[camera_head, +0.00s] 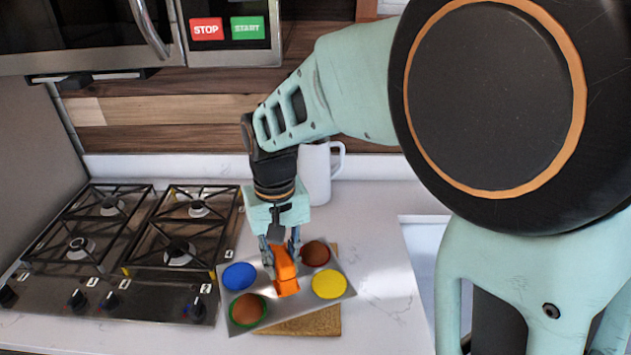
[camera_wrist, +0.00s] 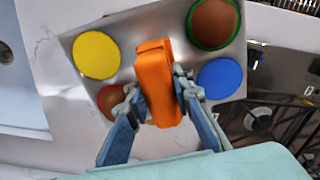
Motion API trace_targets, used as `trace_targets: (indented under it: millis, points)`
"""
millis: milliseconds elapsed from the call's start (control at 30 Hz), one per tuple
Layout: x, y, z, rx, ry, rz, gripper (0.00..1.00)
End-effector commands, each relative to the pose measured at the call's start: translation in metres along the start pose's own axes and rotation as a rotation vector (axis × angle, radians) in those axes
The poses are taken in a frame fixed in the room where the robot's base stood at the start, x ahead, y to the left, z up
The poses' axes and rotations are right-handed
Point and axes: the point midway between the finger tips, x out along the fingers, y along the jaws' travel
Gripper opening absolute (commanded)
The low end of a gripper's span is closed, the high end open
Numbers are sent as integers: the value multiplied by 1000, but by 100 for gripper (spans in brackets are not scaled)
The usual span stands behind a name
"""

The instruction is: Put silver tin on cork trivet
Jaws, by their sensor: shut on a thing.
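The silver tin (camera_head: 292,309) is a flat metal tray with blue, yellow and two brown-filled round wells, one green-rimmed and one red-rimmed. An orange handle (camera_head: 285,272) stands at its middle. My gripper (camera_head: 281,258) reaches down from above and is shut on this handle, which also shows between the fingers in the wrist view (camera_wrist: 157,85). The cork trivet (camera_head: 318,322) lies under the tin, mostly hidden; its edge shows at the front and the back right. The tin is turned relative to the trivet and overhangs it on the left. I cannot tell whether they touch.
A gas stove (camera_head: 130,245) with black grates is to the left, close to the tin's blue well. A white mug (camera_head: 318,172) stands behind my gripper. A microwave (camera_head: 120,35) hangs above. The white counter (camera_head: 378,265) is clear to the right.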

Motion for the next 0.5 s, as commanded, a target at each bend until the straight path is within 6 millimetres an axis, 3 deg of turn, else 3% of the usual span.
trace_targets:
  millis: [33, 200, 500]
  points:
    - [17, 8, -6, 3, -2, 1, 0]
    - [43, 26, -21, 1, 1, 1, 0]
    - [58, 38, -30, 1, 1, 0, 0]
